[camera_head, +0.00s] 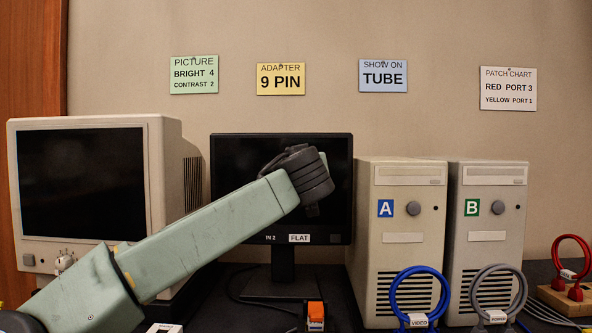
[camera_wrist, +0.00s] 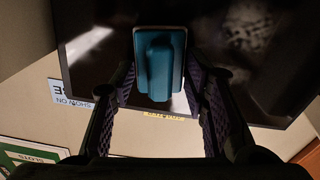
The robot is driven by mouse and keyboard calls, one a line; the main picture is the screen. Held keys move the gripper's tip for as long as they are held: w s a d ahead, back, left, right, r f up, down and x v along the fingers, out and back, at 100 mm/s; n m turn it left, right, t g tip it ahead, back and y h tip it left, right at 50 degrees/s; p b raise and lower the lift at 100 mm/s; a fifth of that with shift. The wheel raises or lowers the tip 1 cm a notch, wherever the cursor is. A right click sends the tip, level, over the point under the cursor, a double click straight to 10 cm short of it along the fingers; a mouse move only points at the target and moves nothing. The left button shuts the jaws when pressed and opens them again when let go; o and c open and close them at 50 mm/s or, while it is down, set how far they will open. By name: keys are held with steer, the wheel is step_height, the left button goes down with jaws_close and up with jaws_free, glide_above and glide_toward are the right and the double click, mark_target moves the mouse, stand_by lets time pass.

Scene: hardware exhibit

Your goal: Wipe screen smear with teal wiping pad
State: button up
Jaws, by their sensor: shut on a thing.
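The teal wiping pad (camera_wrist: 160,66) is held between the two fingers of my gripper (camera_wrist: 160,88) in the wrist view. The pad is in front of the dark flat screen (camera_wrist: 265,85); I cannot tell whether it touches the glass. A grey, blotchy smear (camera_wrist: 238,28) shows on the screen to the right of the pad in the wrist view. In the head view, the flat monitor (camera_head: 235,190) stands in the middle behind my arm, which covers part of its screen. The pad and the smear cannot be made out there.
A CRT monitor (camera_head: 80,185) stands at the left. Tower A (camera_head: 400,255) and tower B (camera_head: 488,255) stand close to the flat monitor's right. Blue (camera_head: 395,290) and grey (camera_head: 475,285) cable loops are in front. An orange adapter (camera_head: 315,312) lies on the dark table.

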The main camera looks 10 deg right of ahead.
steer(key=shift+s+d, duration=0.15)
steer(key=shift+d, duration=0.75)
steer(key=shift+s+a+b, duration=0.2)
steer(key=shift+s+b, duration=0.3)
steer(key=shift+s, duration=0.45)
steer(key=shift+s+a+b, duration=0.2)
steer(key=shift+s+b, duration=0.25)
steer(key=shift+s, duration=0.55)
steer(key=shift+s+a+b, duration=0.2)
steer(key=shift+s+b, duration=0.3)
steer(key=shift+s, duration=0.45)
steer(key=shift+s+a+b, duration=0.15)
steer(key=shift+s+b, duration=0.05)
steer(key=shift+s, duration=0.55)
steer(key=shift+s+a+b, duration=0.1)
steer(key=shift+s+b, duration=0.05)
steer(key=shift+s, duration=0.55)
